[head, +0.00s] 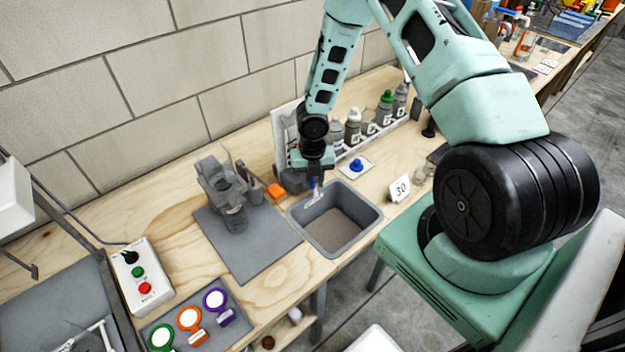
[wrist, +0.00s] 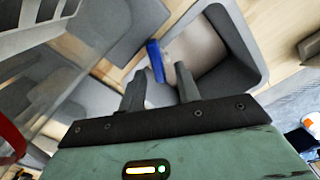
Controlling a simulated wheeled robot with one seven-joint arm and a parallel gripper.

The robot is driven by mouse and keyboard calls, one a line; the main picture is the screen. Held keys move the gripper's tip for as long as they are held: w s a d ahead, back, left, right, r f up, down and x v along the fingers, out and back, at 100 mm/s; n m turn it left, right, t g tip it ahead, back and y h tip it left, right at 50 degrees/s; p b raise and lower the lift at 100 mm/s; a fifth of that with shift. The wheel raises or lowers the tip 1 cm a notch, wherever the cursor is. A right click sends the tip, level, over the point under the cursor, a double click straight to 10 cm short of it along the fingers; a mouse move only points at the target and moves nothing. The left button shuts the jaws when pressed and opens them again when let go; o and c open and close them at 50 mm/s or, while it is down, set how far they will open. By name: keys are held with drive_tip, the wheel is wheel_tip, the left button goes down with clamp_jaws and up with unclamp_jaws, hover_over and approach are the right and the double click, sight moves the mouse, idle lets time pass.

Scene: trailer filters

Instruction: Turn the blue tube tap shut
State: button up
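The blue tap handle (wrist: 155,60) shows in the wrist view as a short upright bar at the left edge of the sink opening, just beyond my fingertips. In the head view a small blue bit (head: 313,185) shows directly below my gripper (head: 316,178), at the back left of the sink. My gripper (wrist: 160,80) has its two fingers apart, with a gap between them and nothing visibly clamped. The handle lies in line with that gap, nearer the left finger. I cannot tell whether a finger touches it. The tube itself is mostly hidden by my gripper.
The grey sink (head: 362,205) is open below. A blue knob (head: 356,165) on a white plate and several bottles (head: 353,127) stand behind. A "30" card (head: 399,189) stands right.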

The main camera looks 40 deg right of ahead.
drive_tip(key=shift+c, duration=0.3)
clamp_jaws()
drive_tip(key=m, duration=0.4)
drive_tip(key=shift+w+a+b, duration=0.2)
drive_tip(key=shift+a+b, duration=0.05)
drive_tip(key=shift+b, duration=0.1)
drive_tip(key=shift+o, duration=0.3)
unclamp_jaws()
